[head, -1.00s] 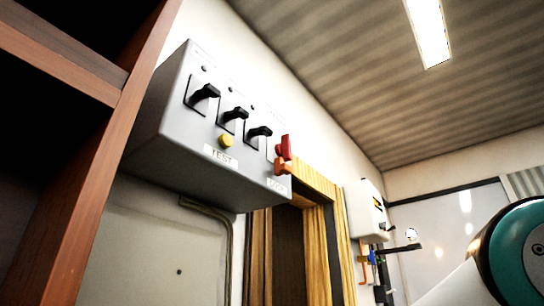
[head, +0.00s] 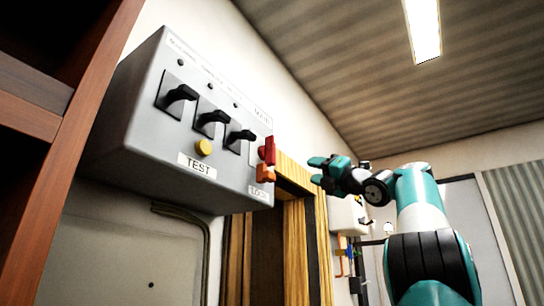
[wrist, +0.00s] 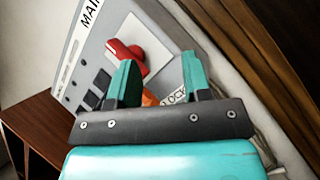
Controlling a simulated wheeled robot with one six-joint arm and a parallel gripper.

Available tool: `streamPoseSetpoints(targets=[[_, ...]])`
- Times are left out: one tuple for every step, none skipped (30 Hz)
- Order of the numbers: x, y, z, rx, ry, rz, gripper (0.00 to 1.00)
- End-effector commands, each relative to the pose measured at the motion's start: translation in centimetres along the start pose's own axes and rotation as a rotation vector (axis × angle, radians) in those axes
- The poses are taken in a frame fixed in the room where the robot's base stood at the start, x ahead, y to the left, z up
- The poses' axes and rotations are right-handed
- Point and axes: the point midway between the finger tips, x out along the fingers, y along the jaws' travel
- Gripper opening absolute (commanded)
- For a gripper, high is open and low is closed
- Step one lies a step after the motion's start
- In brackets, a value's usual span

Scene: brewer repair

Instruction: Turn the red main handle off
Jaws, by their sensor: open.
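The red main handle (head: 267,151) is at the right end of the grey switch box (head: 150,120) on the wall. In the wrist view the red handle (wrist: 126,51) shows under the "MAIN" label, lying at a slant, partly hidden by a finger. An orange part (head: 265,173) sits just below it, above the "LOCK" label. My gripper (head: 318,171) is open and empty, to the right of the handle in the head view. In the wrist view its teal fingers (wrist: 160,75) point at the box face, with the handle beyond them, near the left finger. I see no contact.
A wooden shelf (head: 95,100) stands at the left. A wooden door frame (head: 292,240) is below and right of the box. A smaller white box (head: 347,215) hangs farther back.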

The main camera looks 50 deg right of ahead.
Motion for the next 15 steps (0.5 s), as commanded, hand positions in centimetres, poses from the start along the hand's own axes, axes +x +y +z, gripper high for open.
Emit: streamPoseSetpoints(targets=[[-1.6,2.2,0.8,-0.167,0.018,0.018,0.45],[-2.4,3.4,0.9,-0.258,0.034,0.029,0.45],[-3.2,4.7,0.8,-0.363,0.056,0.042,0.45],[-3.8,5.4,0.7,-0.431,0.072,0.049,0.45],[-4.2,6.1,0.5,-0.490,0.087,0.056,0.45],[-4.7,6.8,0.2,-0.556,0.105,0.061,0.45],[-5.0,7.2,0.0,-0.595,0.116,0.065,0.45],[-5.2,7.6,-0.2,-0.626,0.126,0.069,0.45],[-5.4,7.9,-0.4,-0.657,0.135,0.071,0.45],[-5.5,8.0,-0.5,-0.671,0.140,0.073,0.45],[-5.4,8.2,-0.6,-0.681,0.144,0.075,0.45],[-5.2,8.3,-0.6,-0.688,0.146,0.077,0.45],[-5.0,8.4,-0.6,-0.689,0.146,0.078,0.45],[-4.8,8.4,-0.6,-0.688,0.146,0.079,0.45],[-4.4,8.4,-0.6,-0.686,0.145,0.079,0.45]])
